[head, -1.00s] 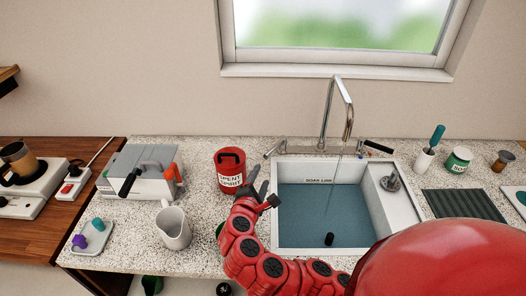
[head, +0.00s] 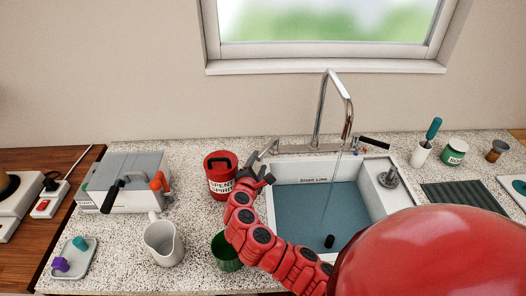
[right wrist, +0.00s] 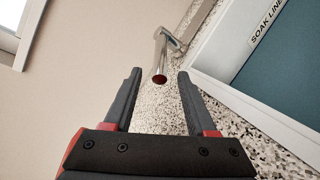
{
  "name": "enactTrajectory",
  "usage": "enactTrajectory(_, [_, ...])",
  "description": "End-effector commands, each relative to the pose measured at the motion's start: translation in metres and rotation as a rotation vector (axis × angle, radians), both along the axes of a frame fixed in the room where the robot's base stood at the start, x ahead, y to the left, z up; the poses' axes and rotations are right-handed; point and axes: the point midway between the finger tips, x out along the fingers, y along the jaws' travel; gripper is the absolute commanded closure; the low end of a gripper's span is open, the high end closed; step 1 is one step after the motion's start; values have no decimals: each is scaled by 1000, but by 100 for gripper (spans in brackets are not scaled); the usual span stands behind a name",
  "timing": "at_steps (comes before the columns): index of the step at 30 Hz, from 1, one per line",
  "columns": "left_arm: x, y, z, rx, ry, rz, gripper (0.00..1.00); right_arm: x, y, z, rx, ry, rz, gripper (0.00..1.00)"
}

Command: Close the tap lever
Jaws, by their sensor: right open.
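A metal tap (head: 322,105) stands behind the sink, with a thin stream of water falling from its spout into the basin. At the left of its base, a silver lever (head: 268,147) slants toward the front left. In the right wrist view this lever (right wrist: 161,55) shows a dark red end, lying between and beyond the fingertips. A second lever with a black handle (head: 375,142) sticks out at the right. My right gripper (head: 259,168) is open and empty, just in front of the left lever; the wrist view shows both its fingers (right wrist: 158,75). My left gripper is out of view.
A red can (head: 220,188) stands close to the left of my right gripper. The sink (head: 275,205) holds bluish water. A white jug (head: 165,245) and a green cup (head: 226,252) stand at the front left. A grey box (head: 137,172) is farther left.

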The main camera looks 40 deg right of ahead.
Motion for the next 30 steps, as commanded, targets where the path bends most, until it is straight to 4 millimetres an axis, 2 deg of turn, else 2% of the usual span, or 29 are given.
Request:
enactTrajectory(6, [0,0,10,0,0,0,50,22,-27,-6,0,3,-6,43])
enactTrajectory(11, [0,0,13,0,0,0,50,34,-40,-11,1,2,-5,43])
enactTrajectory(18, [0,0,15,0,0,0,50,43,-49,-15,1,2,-2,43])
enactTrajectory(26, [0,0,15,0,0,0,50,44,-49,-15,0,2,1,43])
enactTrajectory(27, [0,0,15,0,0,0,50,44,-49,-15,0,2,1,45])
enactTrajectory(30, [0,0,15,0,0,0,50,43,-49,-15,0,2,1,63])
